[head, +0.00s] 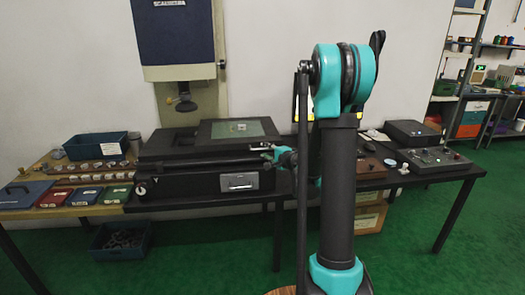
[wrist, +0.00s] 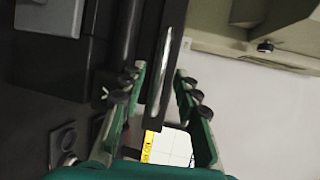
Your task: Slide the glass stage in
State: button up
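The glass stage (head: 215,144) is a flat dark frame with a greenish glass pane, on top of a black machine base (head: 195,182) in the head view. A small pale item (head: 240,126) lies on the glass. My gripper (head: 270,152) is at the stage's front right edge. In the wrist view, my gripper (wrist: 162,85) has its two fingers apart, one on each side of a dark bar with a bright strip (wrist: 160,75). Narrow gaps seem to show beside the bar, and firm contact is not visible. My arm hides the area right of the stage.
A blue-fronted column (head: 163,40) with a lens head (head: 184,103) stands behind the stage. A board with rings (head: 95,178), a blue bin (head: 97,146) and coloured boxes are left. Control boxes (head: 432,160) stand right. The table's front edge is close below the machine.

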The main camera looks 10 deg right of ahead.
aim_at(262, 149)
jog(key=shift+x, duration=1.6)
grip_shut()
